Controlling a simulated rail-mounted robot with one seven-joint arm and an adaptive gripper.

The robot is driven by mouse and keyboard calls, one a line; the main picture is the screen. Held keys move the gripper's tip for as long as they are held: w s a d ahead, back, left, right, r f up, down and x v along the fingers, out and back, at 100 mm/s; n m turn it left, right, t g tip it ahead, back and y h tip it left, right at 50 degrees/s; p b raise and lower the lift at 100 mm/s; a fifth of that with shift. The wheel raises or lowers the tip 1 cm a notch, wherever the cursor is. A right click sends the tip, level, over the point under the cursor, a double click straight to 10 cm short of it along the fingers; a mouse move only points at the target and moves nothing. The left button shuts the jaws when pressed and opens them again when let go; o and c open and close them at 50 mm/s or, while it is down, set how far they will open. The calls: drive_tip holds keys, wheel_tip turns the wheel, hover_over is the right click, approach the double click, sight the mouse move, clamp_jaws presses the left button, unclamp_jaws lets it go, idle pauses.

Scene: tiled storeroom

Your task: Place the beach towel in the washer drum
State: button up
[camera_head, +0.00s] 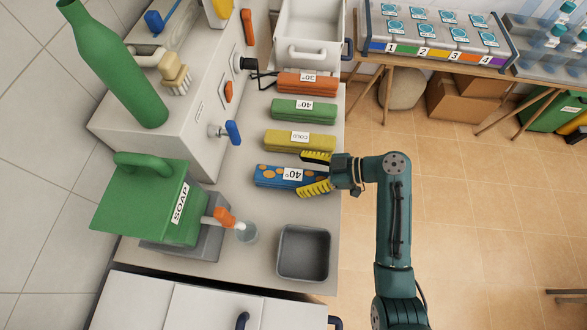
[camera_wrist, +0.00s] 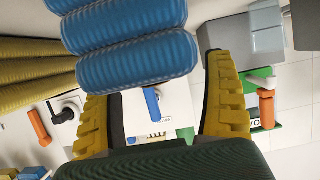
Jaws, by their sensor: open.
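A folded blue towel with orange spots and a "40°" label (camera_head: 272,176) lies on the grey counter; it looks like the beach towel. My gripper (camera_head: 315,173) is open at its right end, one yellow finger on the far side and one on the near side. In the wrist view the blue ridged folds (camera_wrist: 140,65) lie at the mouth of my open gripper (camera_wrist: 155,80), with no clear grip on them. I cannot clearly identify the washer drum; an open white bin with a handle (camera_head: 306,52) stands at the counter's far end.
Yellow (camera_head: 285,140), green (camera_head: 290,110) and orange (camera_head: 296,82) folded towels lie in a row beyond the blue one. A grey basin (camera_head: 303,253) and the green soap dispenser (camera_head: 150,205) stand nearer. A green bottle (camera_head: 120,65) is at left. Floor at right is open.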

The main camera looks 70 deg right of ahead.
drive_tip(key=v, duration=0.8)
drive_tip(key=shift+s+d+p, duration=0.1)
drive_tip(key=shift+p, duration=0.25)
drive_tip(key=shift+o, duration=0.7)
drive_tip(key=shift+s+r, duration=0.15)
drive_tip(key=shift+s, duration=0.3)
